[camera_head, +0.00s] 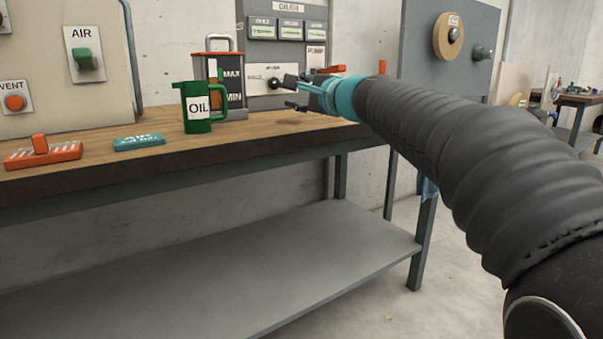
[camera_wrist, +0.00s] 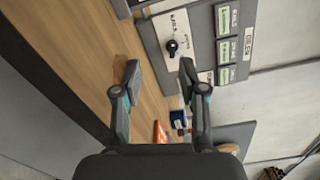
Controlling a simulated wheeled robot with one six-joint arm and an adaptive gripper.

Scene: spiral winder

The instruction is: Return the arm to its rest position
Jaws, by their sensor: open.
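My gripper (camera_head: 291,93) is open and empty at the end of my outstretched arm, above the right part of the workbench. In the wrist view its two fingers (camera_wrist: 158,80) stand apart with nothing between them. Ahead of it is a grey control panel (camera_head: 288,22) with several labelled green displays. The panel's dark knob (camera_wrist: 172,46) shows in the wrist view just beyond the fingertips, apart from them. In the head view my gripper partly hides the lower part of the panel.
A green oil can (camera_head: 196,108) and a tank marked MAX and MIN (camera_head: 233,88) stand left of my gripper. A teal block (camera_head: 139,142) and an orange tool (camera_head: 42,152) lie farther left on the workbench (camera_head: 110,160). A grey board with a spool (camera_head: 449,35) stands behind my arm.

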